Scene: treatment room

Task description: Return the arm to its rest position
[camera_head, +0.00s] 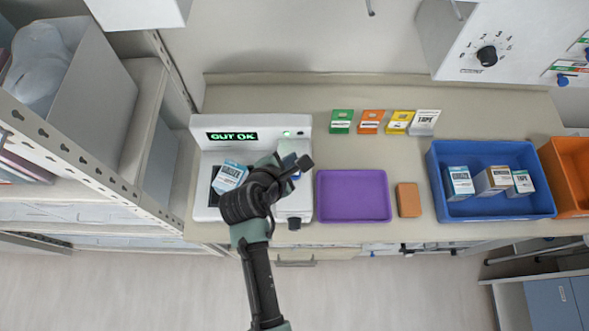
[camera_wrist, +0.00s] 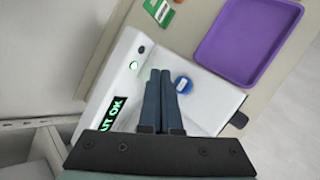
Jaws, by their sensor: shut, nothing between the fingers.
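My arm reaches up from the bottom of the head view, over the front of a white device (camera_head: 210,212). My gripper (camera_head: 303,163) is above the device's right half, shut and empty. In the wrist view the two fingers of my gripper (camera_wrist: 160,78) lie side by side over the white device (camera_wrist: 120,65). A small blue and white round item (camera_wrist: 183,85) is just beside the fingertips. The device's green lit display (camera_head: 232,136) seems to read "OUT OK". A blue and white box (camera_head: 230,176) sits on its dark plate, partly near my wrist.
A purple tray (camera_head: 353,173) is empty right of the device, beside an orange-brown block (camera_head: 408,200). A blue bin (camera_head: 440,170) holds 3 boxes; an orange bin (camera_head: 569,150) adjoins it. Several coloured cards, including a green one (camera_head: 341,116), stand behind. A shelf rack (camera_head: 75,152) is left.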

